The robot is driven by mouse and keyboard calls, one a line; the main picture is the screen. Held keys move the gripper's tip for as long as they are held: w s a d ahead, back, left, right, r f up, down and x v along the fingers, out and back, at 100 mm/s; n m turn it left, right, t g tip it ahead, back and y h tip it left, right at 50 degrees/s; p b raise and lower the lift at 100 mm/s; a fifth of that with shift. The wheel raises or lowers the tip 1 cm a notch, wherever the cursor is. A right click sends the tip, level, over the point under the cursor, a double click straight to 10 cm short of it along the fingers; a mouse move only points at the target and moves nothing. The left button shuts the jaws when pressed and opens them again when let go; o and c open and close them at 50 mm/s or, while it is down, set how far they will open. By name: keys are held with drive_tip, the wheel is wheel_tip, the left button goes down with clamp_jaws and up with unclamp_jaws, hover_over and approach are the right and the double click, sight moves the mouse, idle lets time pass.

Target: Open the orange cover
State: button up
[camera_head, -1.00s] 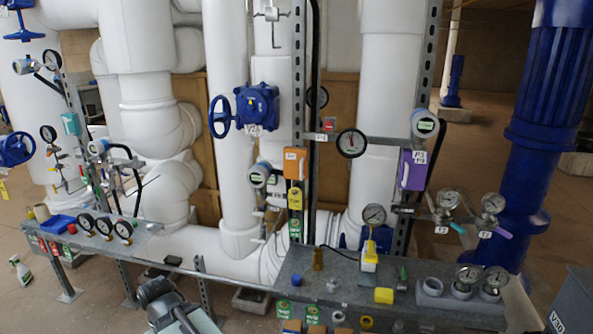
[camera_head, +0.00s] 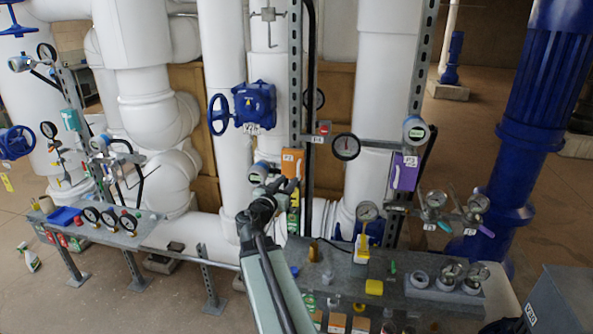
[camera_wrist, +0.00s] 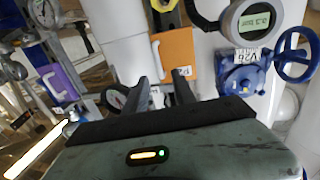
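The orange cover (camera_head: 292,163) is a small box-shaped cover on the metal upright in the middle of the head view, with a white label on it. Its lower part is partly hidden by my gripper (camera_head: 284,186), which is just below and in front of it. The wrist view, which looks upside down, shows the orange cover (camera_wrist: 176,55) with a handle at its left edge. My gripper's two dark fingers (camera_wrist: 161,77) stand apart there with nothing held between them. The fingertips overlap the cover's lower edge in the picture; I cannot tell whether they touch it.
A purple cover (camera_head: 405,172) is to the right. A blue valve (camera_head: 254,104) with a handwheel is up and left. A round transmitter (camera_head: 259,172) is close to my gripper. A gauge (camera_head: 346,147) hangs right of the upright. A metal bench (camera_head: 325,268) with several fittings lies below.

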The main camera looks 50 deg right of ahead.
sight(292, 166)
drive_tip(key=x, duration=0.7)
drive_tip(key=shift+d, duration=0.2)
clamp_jaws()
drive_tip(key=shift+w+a, duration=0.1)
idle(0.9)
